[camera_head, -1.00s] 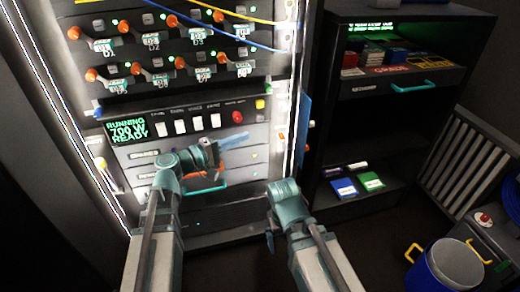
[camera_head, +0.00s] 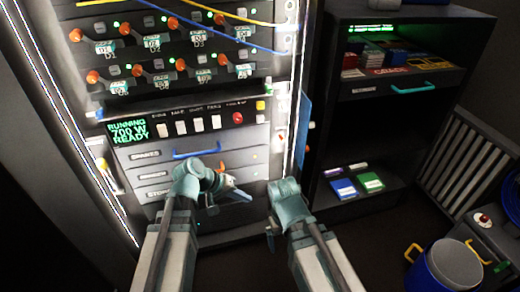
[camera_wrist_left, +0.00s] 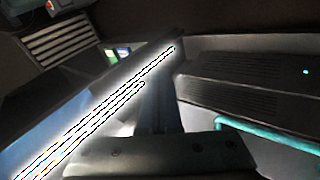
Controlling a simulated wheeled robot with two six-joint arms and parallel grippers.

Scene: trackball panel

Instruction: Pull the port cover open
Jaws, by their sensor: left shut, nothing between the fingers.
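I cannot pick out a part that is clearly the port cover. The rack front (camera_head: 255,141) has labelled drawers below the switch row, one with a blue handle (camera_head: 196,153). An orange handle is partly hidden behind my left arm. My left gripper (camera_head: 236,193) is shut and empty in front of the lower rack, with its fingers pointing right and down. In the left wrist view a teal handle (camera_wrist_left: 265,135) lies to the right of the dark gripper, on a dark vented panel (camera_wrist_left: 235,90).
Cables cross the upper rack in front of orange-tipped levers. A dark shelf unit (camera_head: 400,130) with a teal-handled drawer stands to the right. A blue bin (camera_head: 450,265) and a slatted grey panel (camera_head: 465,165) are farther right. Dark floor is clear between rack and bin.

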